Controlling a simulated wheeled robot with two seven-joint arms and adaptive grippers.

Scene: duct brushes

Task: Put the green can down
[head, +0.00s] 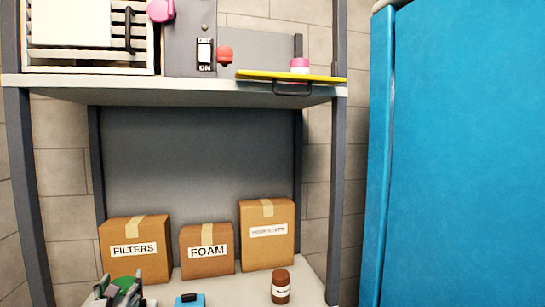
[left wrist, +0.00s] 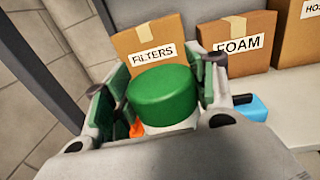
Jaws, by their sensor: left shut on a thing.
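The green can (left wrist: 163,95) shows a green top and a pale lower part in the left wrist view. In the head view only a bit of its green top (head: 123,282) shows, at the lower left. My left gripper (head: 121,291) is shut on it, with one finger on each side, in front of the FILTERS box. The can's base is hidden, so I cannot tell whether it touches the lower shelf (head: 235,289). My right gripper is not in view.
Cardboard boxes marked FILTERS (head: 134,250) and FOAM (head: 207,250), and a taller one (head: 266,233), stand at the shelf's back. A blue object (head: 190,300) and a brown jar (head: 280,287) stand in front. An orange thing (left wrist: 136,130) shows beside the can.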

